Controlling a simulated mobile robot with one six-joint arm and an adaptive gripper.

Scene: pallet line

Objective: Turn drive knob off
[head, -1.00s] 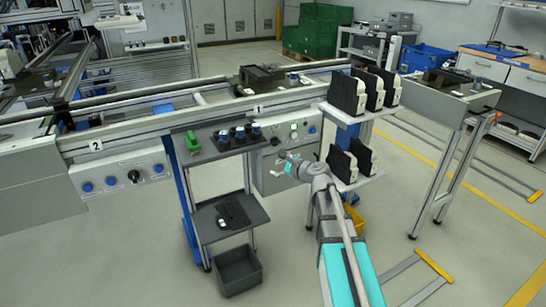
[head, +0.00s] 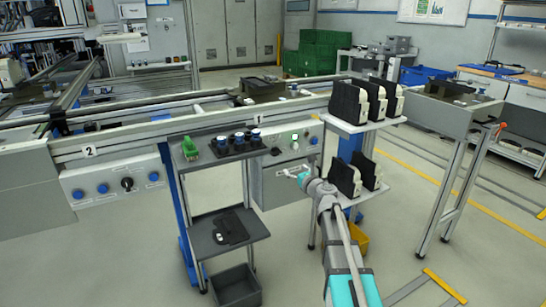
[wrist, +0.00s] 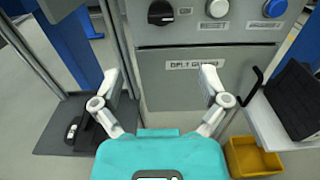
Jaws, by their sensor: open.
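A black knob (wrist: 160,12) sits at the top of the grey control panel (wrist: 185,80) in the wrist view, cut off by the upper edge. Its setting cannot be read. My gripper (wrist: 162,80) is open and empty in front of the panel's lower face, below the knob and apart from it. In the head view my gripper (head: 297,175) is in front of the same panel under sign 1. Another panel under sign 2 carries a black knob (head: 127,184) between blue buttons.
A white button (wrist: 217,8) and a blue button (wrist: 274,8) are right of the near knob. A black handle (wrist: 250,85) and a shelf with black parts (wrist: 295,100) stand close on the right. A yellow bin (wrist: 252,157) is below. A shelf cart (head: 225,235) stands left.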

